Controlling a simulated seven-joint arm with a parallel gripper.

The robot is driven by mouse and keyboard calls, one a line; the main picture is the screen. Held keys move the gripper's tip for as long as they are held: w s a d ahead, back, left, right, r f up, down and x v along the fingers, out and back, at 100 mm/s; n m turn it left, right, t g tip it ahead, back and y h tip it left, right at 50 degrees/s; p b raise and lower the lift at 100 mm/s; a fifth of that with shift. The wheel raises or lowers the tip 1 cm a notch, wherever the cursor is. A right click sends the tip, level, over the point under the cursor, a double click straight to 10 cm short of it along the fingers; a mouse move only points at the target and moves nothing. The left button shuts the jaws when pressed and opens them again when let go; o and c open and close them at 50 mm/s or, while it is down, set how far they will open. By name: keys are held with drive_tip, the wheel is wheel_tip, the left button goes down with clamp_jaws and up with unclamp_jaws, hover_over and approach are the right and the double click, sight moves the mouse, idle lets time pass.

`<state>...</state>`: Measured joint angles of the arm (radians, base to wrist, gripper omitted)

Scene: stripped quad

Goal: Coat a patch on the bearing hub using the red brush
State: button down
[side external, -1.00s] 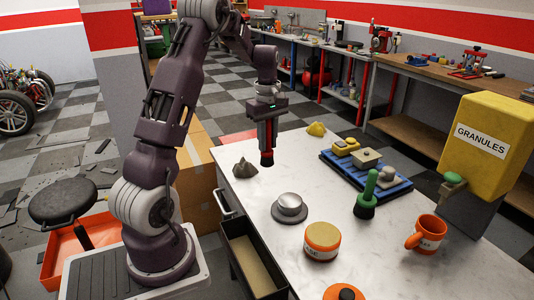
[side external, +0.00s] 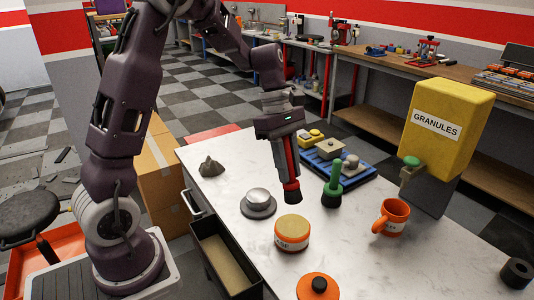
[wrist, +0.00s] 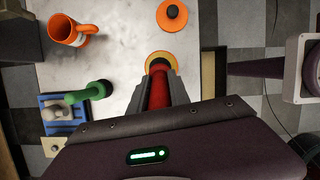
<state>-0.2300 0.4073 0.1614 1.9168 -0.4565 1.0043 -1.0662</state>
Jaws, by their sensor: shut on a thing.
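My gripper (side external: 285,155) is shut on the red brush (side external: 292,184), which hangs bristles down, slightly tilted, above the table. The red handle also shows between the fingers in the wrist view (wrist: 158,90). The dark bristles are just behind and above the orange tub (side external: 292,238) with a tan top; its label is partly readable. In the wrist view the tub's yellow rim (wrist: 174,58) lies beyond the brush tip. The bearing hub (side external: 258,198), a grey metal dome on a dark flange, sits left of the brush. I cannot make out the hub in the wrist view.
A green brush (side external: 333,180) stands upright right of the red one. An orange mug (side external: 392,218), orange lid (side external: 306,288), blue tray (side external: 350,185), grey rock-like lump (side external: 211,168) and yellow granules dispenser (side external: 445,125) are around. An open drawer (side external: 215,272) projects at the front.

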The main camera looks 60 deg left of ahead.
sight(289, 190)
drive_tip(key=shift+d+f, duration=0.15)
drive_tip(key=shift+d, duration=0.2)
drive_tip(key=shift+f, duration=2.85)
drive_tip(key=shift+f, duration=0.55)
drive_tip(key=shift+r, duration=3.55)
